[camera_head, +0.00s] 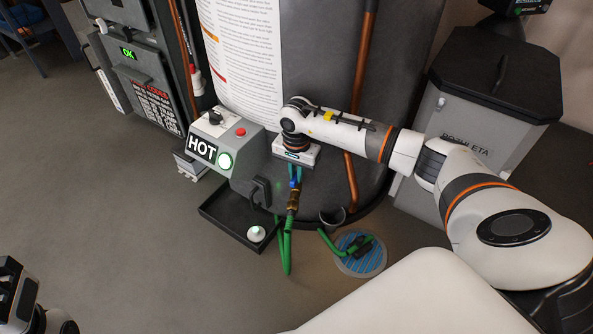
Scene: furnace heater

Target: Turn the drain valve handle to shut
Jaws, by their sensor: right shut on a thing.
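The drain valve (292,200) is a small brass fitting low on the front of the dark grey tank (335,95). A small blue part, which looks like its handle (296,184), shows just above the brass. My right gripper (295,177) reaches down from above and is shut on this handle. The fingers hide much of the handle, so its exact angle is hard to read. A green hose (287,250) hangs from the valve to the floor. My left gripper (18,290) is at the lower left edge, far from the valve, partly cut off, its jaws unclear.
A grey box marked HOT (241,150) with a lit green button stands left of the valve. A black tray (222,222) lies below, with a small white object (256,233). A floor drain (360,254) and copper pipe (350,185) are to the right. The left floor is clear.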

